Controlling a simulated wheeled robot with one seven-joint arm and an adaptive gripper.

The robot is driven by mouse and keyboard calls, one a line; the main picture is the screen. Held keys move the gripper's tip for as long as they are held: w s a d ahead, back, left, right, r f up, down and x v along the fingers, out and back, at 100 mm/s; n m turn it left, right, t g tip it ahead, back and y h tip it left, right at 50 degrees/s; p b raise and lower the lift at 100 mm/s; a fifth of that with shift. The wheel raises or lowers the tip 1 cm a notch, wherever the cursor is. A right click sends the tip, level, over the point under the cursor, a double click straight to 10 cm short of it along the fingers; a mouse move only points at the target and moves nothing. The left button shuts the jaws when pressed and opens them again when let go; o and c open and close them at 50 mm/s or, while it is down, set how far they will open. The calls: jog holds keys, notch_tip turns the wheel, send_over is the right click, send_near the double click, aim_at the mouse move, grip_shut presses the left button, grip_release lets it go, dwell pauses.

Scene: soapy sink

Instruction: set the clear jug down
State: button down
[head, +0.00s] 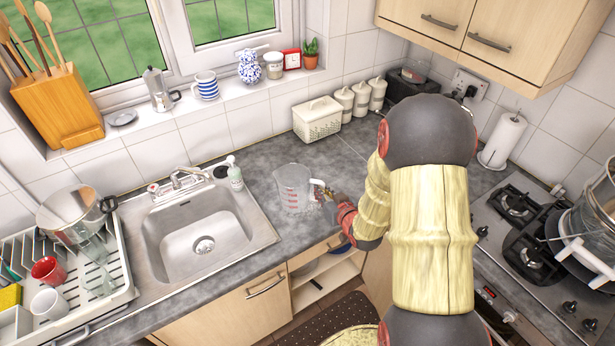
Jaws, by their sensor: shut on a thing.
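The clear jug (292,189) with red measuring marks is upright at the grey counter (262,178), just right of the sink. My gripper (322,191) is at the jug's right side and shut on it, around where its handle is. The fingers and handle are small and partly overlap, so the exact grip is hard to see. I cannot tell whether the jug's base touches the counter or is slightly above it.
The steel sink (203,243) is left of the jug, with a soap bottle (235,174) at its back corner. A cream bread bin (317,121) and canisters (361,98) stand behind. A dish rack (68,290) is far left and a hob (525,225) right. The counter around the jug is clear.

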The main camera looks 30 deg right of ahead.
jog(key=shift+w+d+f+p, duration=0.1)
jog(key=shift+w+d+f, duration=0.4)
jog(key=shift+w+f, duration=1.55)
jog(key=shift+w+d+f+p, duration=0.1)
jog(key=shift+w+d+f, duration=0.35)
jog(key=shift+w+f, duration=1.55)
jog(key=shift+w+d+f+p, duration=0.1)
jog(key=shift+w+d+f, duration=0.4)
jog(key=shift+w+f, duration=1.5)
jog(key=shift+f, duration=0.15)
jog(key=c, duration=2)
grip_release()
jog(key=shift+s, duration=0.1)
jog(key=shift+o, duration=0.6)
